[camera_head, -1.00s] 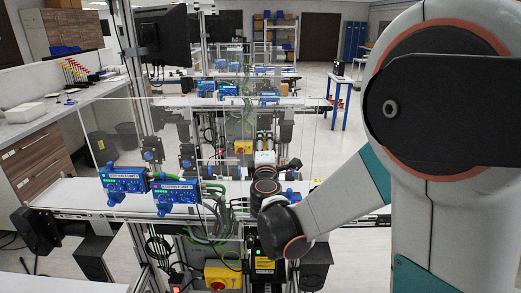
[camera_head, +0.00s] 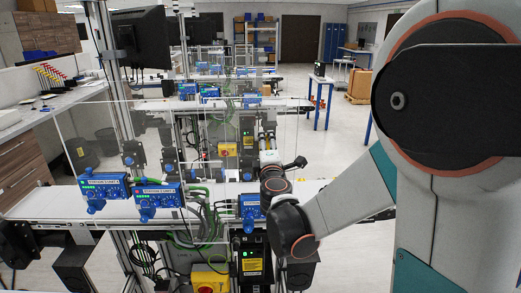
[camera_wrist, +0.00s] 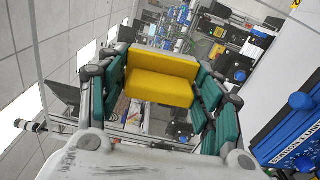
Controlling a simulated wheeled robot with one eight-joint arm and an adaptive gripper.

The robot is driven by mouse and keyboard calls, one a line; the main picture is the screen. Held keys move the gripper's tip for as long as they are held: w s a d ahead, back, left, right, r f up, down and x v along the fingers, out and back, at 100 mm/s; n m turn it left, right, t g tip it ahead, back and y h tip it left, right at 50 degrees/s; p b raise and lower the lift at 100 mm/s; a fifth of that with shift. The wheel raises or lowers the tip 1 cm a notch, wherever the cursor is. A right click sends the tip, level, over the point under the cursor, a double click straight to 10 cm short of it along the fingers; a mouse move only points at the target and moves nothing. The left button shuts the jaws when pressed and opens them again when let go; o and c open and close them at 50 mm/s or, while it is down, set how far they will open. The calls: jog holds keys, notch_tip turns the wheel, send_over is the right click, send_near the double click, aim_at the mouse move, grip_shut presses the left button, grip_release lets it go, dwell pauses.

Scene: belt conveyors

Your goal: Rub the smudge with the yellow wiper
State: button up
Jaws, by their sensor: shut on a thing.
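The yellow wiper (camera_wrist: 162,76) is a block with a thicker front part, seen in the middle of the wrist view. My gripper (camera_wrist: 165,88) is shut on it, with its green-padded fingers at the wiper's left and right ends. In the head view my wrist is over the conveyor, and I cannot make out the fingers or the wiper there. I cannot make out a smudge in either view.
A white conveyor (camera_head: 50,203) runs across the front, with blue station boxes (camera_head: 103,187) on its near side. A clear panel stands above it. A monitor (camera_head: 140,40) hangs at upper left. A yellow switch box (camera_head: 210,277) and cables sit below.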

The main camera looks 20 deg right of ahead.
aim_at(236, 141)
jog(key=shift+w+a+b, duration=0.3)
jog(key=shift+w+a, duration=0.2)
jog(key=shift+a, duration=1.05)
jog(key=shift+w+a+b, duration=0.3)
jog(key=shift+w+a, duration=0.2)
jog(key=shift+a, duration=1.05)
jog(key=shift+w+a+b, duration=0.3)
jog(key=shift+w+a, duration=0.2)
jog(key=shift+a, duration=1.05)
jog(key=shift+r, duration=0.45)
jog(key=shift+s+d, duration=0.25)
jog(key=shift+d, duration=0.4)
jog(key=shift+s+d, duration=0.25)
jog(key=shift+d, duration=0.35)
jog(key=shift+s+d, duration=0.25)
jog(key=shift+d, duration=0.4)
jog(key=s+d, duration=0.2)
jog(key=d, duration=0.5)
jog(key=shift+w+a+b, duration=0.25)
jog(key=shift+w+a, duration=0.35)
jog(key=shift+a, duration=1.2)
jog(key=shift+w+a+b, duration=0.3)
jog(key=shift+w+a, duration=0.25)
jog(key=shift+a, duration=1.3)
jog(key=shift+w+a+b, duration=0.25)
jog(key=shift+w+a, duration=0.35)
jog(key=shift+a, duration=1.2)
